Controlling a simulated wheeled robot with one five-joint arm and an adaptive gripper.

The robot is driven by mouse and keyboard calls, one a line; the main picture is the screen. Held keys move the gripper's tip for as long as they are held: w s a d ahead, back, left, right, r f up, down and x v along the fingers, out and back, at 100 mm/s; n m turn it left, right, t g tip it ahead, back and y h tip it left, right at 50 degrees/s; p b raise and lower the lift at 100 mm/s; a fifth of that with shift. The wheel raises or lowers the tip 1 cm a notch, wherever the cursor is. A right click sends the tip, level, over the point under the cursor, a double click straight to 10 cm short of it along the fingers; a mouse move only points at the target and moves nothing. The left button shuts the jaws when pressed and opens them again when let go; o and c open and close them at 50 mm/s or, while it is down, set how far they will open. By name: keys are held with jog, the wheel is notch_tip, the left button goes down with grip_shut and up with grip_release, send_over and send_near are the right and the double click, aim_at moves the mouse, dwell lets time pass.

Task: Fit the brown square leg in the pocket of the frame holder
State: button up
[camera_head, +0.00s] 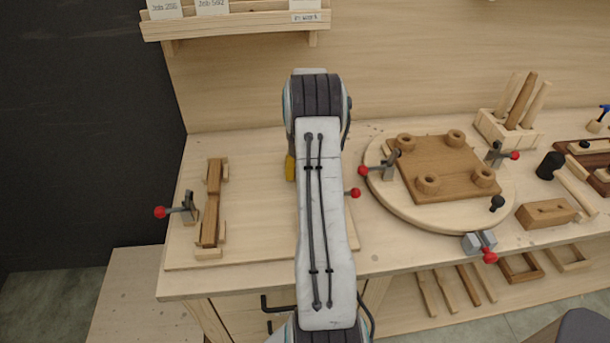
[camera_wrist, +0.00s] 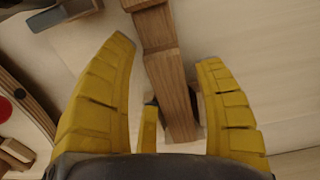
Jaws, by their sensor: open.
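My gripper (camera_wrist: 168,55) is open, with its yellow fingers on either side of a brown wooden piece (camera_wrist: 172,95) and a gap to each. This stepped piece shows square edges; I cannot tell whether it is one part or a leg meeting a rail. In the head view my arm hides it, and only a bit of yellow finger shows. The frame holder (camera_head: 180,255) is a pale board on the bench's left side, partly behind my arm. A brown notched bar (camera_head: 211,205) lies on it between pale blocks. The pocket cannot be made out.
A red-knobbed clamp (camera_head: 178,211) stands left of the bar; another red knob (camera_head: 354,192) shows beside my arm. A round plate (camera_head: 480,215) with a brown square seat (camera_head: 440,165) lies to the right. Behind it, a pale block (camera_head: 507,130) holds several upright sticks.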

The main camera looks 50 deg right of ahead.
notch_tip(320, 180, up, 12)
jog(key=f, duration=0.1)
jog(key=a+r+n, duration=0.2)
jog(key=a+r, duration=0.4)
jog(key=a, duration=0.3)
jog(key=s+a+r+n+t+h, duration=0.1)
jog(key=a+r, duration=0.1)
jog(key=a, duration=0.4)
jog(key=s+a+r+n+t, duration=0.1)
jog(key=s+a+r, duration=0.15)
jog(key=a, duration=0.35)
jog(key=s+a+f+n+t, duration=0.2)
jog(key=s+a+n, duration=0.2)
jog(key=s+a, duration=0.9)
jog(key=shift+s+a+f+y, duration=0.3)
jog(key=shift+s+f+y, duration=0.1)
jog(key=shift+s, duration=0.1)
